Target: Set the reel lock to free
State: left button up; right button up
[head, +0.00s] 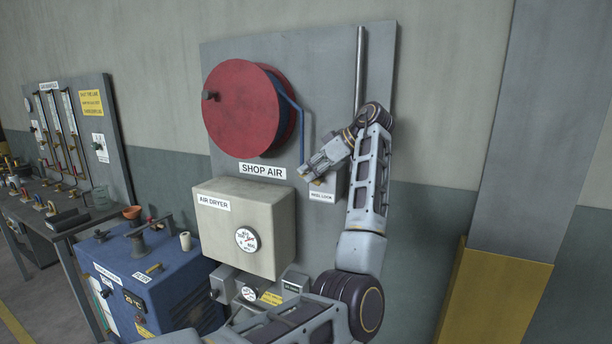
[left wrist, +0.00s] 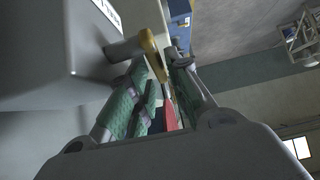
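The reel lock is a small light grey box with a "REEL LOCK" label (head: 321,196), low on the grey wall panel to the right of the red hose reel (head: 243,108). My left gripper (head: 314,172) is in front of the box and hides most of its upper part. In the left wrist view the box (left wrist: 60,50) fills the upper left, and a grey shaft with a yellow lever (left wrist: 153,56) sticks out from it. The green-padded fingers (left wrist: 165,88) are apart, with the lever near or between their tips. Contact cannot be told. My right gripper is not in view.
A blue hose (head: 301,135) runs down from the reel, and a vertical grey pipe (head: 360,70) stands behind my left arm. The air dryer box (head: 270,222) juts out below. A blue machine (head: 140,275) and a workbench stand to the left.

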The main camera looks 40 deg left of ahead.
pick_arm(q)
jog(key=v, duration=0.9)
jog(key=shift+d, duration=0.1)
dwell(0.8)
